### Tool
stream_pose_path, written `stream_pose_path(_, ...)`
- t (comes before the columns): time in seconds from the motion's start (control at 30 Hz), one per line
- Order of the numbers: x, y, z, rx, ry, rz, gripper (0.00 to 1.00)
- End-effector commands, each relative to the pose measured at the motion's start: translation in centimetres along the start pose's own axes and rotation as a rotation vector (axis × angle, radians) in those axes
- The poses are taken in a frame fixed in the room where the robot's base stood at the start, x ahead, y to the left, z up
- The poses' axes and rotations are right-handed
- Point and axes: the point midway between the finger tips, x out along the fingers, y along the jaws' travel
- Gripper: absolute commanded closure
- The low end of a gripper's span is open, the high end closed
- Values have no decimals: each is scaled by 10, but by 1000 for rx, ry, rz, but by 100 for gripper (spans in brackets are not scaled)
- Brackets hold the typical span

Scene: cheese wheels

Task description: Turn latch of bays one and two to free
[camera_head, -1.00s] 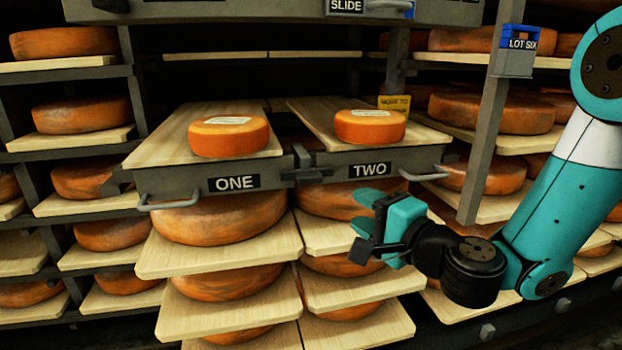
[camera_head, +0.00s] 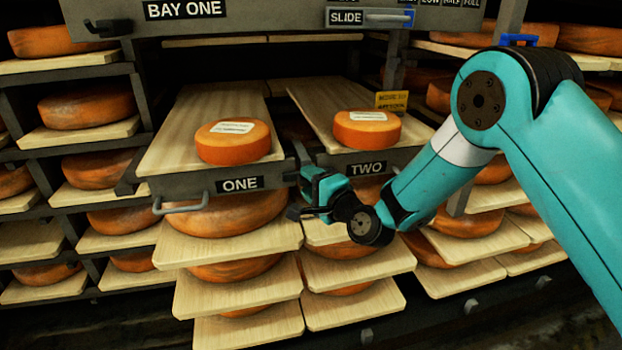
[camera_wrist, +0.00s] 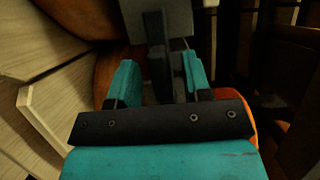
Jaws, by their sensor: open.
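The ONE board (camera_head: 217,185) and the TWO board (camera_head: 352,162) stand side by side, each with a labelled grey front. A dark latch piece (camera_head: 302,156) shows at the gap between the two fronts, partly hidden by my gripper (camera_head: 301,196). My gripper is at the right end of the ONE front, just below that gap. In the wrist view, a dark grey upright bar (camera_wrist: 157,62), which looks like the latch, stands between my two teal fingers. The fingers are open on either side of it, and I see gaps. I cannot tell which way the latch is turned.
A cheese wheel sits on board ONE (camera_head: 233,141) and another on board TWO (camera_head: 366,129). A looped handle (camera_head: 184,208) sticks out from the ONE front. Loaded shelves lie below and to both sides. A yellow sign (camera_head: 392,100) stands behind TWO.

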Motion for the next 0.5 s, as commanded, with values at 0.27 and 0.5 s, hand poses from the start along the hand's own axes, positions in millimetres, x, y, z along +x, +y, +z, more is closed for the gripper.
stream_pose_path(0.27, 0, 0, 0, 0, 0, 0, 71)
stream_pose_path(0.5, 0, 0, 0, 0, -1, 1, 100)
